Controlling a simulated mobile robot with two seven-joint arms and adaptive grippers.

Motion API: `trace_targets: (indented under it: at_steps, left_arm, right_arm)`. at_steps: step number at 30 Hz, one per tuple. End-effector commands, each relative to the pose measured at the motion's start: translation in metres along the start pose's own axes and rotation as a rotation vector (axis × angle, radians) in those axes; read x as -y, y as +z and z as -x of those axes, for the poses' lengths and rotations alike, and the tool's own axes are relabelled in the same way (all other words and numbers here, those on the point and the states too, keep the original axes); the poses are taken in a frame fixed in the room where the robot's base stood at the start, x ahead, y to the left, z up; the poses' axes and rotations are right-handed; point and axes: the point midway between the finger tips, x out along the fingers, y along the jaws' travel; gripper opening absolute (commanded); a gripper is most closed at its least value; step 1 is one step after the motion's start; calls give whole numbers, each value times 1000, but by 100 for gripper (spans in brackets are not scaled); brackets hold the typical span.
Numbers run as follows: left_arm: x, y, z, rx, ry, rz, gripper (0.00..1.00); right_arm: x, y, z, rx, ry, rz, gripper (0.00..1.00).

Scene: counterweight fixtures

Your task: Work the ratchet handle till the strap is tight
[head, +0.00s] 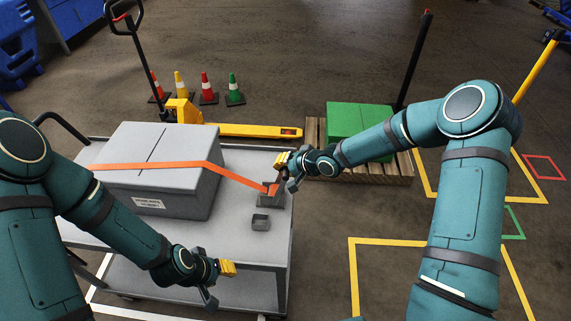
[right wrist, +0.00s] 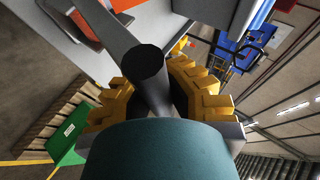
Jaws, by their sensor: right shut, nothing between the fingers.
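The orange strap (head: 150,165) runs over a large grey box (head: 130,190) on a grey cart and slopes down to the ratchet (head: 269,197) at the cart's right edge. My right gripper (head: 285,165) is shut and empty, just above and beside the ratchet. In the right wrist view, a dark round-ended bar (right wrist: 146,66), seemingly the ratchet handle, shows in front of the yellow fingers (right wrist: 160,100). Its contact with them is unclear. Part of the strap (right wrist: 90,22) shows there too. My left gripper (head: 225,270) is over the cart's front, away from the ratchet; its opening is unclear.
A yellow pallet jack (head: 250,131) and several cones (head: 207,90) stand behind. A green box (head: 350,120) on a pallet (head: 390,172) is right of the cart. Floor at lower right is open.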

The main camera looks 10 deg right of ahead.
Motion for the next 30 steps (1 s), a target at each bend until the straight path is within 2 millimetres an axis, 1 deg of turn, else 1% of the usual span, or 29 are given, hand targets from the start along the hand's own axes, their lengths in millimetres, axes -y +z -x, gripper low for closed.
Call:
trace_targets:
  at_steps: [1,16,17,18,20,21,30]
  left_arm:
    - [0,0,1,1,1,-1,41]
    - [3,2,-8,1,-2,0,41]
    - [3,2,-8,1,-2,0,41]
    - [2,2,-8,1,-2,0,41]
    - [2,2,-8,1,-2,0,41]
    - [2,2,-8,1,-2,0,41]
    - [2,2,-8,1,-1,0,41]
  right_arm:
    - [7,-4,0,-10,-9,6,0]
    - [21,4,-15,-6,-12,3,0]
    - [20,4,-15,-6,-12,3,6]
    - [20,4,-15,-6,-11,3,20]
    - [20,4,-15,-5,-11,2,41]
    - [20,4,-15,-5,-10,2,50]
    - [18,5,-14,-3,-8,1,50]
